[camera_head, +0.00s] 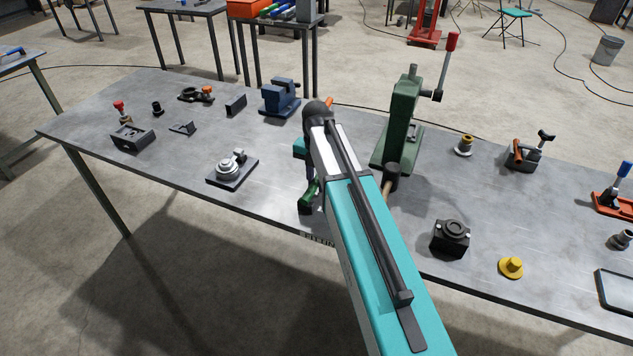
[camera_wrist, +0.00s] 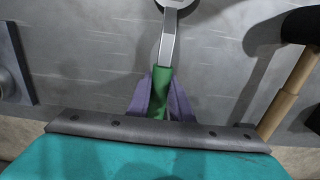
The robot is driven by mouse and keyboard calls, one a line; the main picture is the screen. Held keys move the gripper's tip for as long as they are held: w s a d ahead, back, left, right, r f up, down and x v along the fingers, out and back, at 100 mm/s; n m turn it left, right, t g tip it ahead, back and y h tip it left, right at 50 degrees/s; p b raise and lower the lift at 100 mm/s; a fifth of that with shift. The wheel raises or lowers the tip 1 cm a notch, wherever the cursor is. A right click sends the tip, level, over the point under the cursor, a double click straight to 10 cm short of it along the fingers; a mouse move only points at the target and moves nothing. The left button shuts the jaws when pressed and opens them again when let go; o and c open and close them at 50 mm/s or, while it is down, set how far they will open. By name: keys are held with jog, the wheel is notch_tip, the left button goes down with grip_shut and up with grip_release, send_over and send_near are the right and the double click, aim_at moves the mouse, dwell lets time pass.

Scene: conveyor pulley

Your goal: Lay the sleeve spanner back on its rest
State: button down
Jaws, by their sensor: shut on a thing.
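The sleeve spanner (camera_wrist: 168,45) has a green handle, a flat silver shank and a round head cut off by the top edge of the wrist view. My gripper (camera_wrist: 162,88) is shut on the green handle, with a purple finger on each side. The spanner points away from my wrist, over the grey bench top. In the head view my arm covers most of the gripper, and only a bit of green handle (camera_head: 309,194) shows near the bench's front edge. I cannot tell which thing is the spanner's rest.
A mallet with a wooden handle (camera_wrist: 288,98) lies close right of my gripper. A silver round fixture on a dark plate (camera_head: 232,168) stands to the left. A green press (camera_head: 402,125) and a blue vise (camera_head: 280,98) stand behind. Bench around the left fixture is partly clear.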

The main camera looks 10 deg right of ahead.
jog(key=shift+f, duration=0.15)
jog(key=c, duration=1.5)
grip_release()
jog(key=shift+r+p, duration=2.55)
jog(key=shift+r, duration=1.5)
jog(key=shift+s+f, duration=0.1)
jog(key=shift+s, duration=0.05)
